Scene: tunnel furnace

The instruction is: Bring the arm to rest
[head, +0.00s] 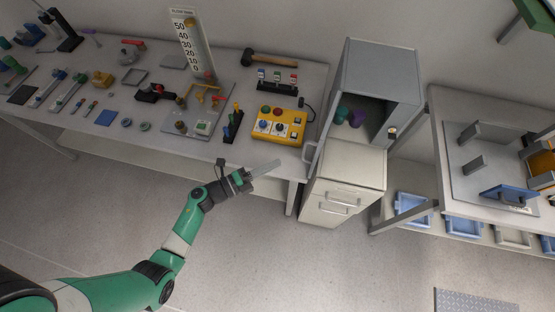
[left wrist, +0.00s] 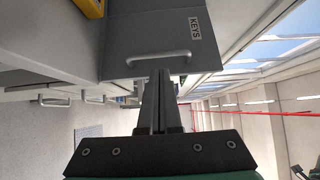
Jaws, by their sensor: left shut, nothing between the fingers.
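In the left wrist view the closed fingers (left wrist: 160,105) point at a grey box front with a bar handle (left wrist: 160,58) and a label reading KEYS (left wrist: 194,28). The fingertips overlap the area just below the handle in that view; I cannot tell how far apart they are. My green left arm (head: 180,235) reaches up from the lower left. My right gripper is not in view.
The workbench (head: 240,68) carries a yellow control box (head: 279,126), a mallet (head: 270,58), a flow gauge (head: 192,45) and several tools. An open grey cabinet (head: 378,72) stands above a drawer unit (head: 343,185). A second table (head: 455,110) is at right. The floor in front is clear.

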